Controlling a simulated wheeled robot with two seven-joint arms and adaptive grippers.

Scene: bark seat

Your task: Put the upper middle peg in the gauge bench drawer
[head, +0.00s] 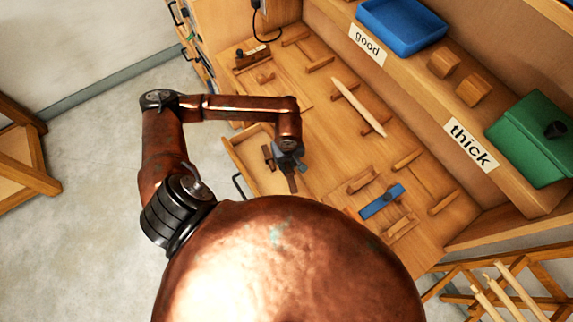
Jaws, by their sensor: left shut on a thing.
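My left gripper (281,170) is over the open drawer (231,152) at the left front of the gauge bench (325,125). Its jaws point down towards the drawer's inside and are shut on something. The hand hides most of what it holds, so I cannot tell if it is the upper middle peg. I also cannot tell if it touches the drawer floor. The drawer's dark handle (239,186) shows at its front. A pale tapered stick (360,107) lies on the bench top. My right gripper is not in view.
A blue gauge (382,201) and small wooden rests occupy the bench. Pale sticks (500,290) stand at bottom right.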

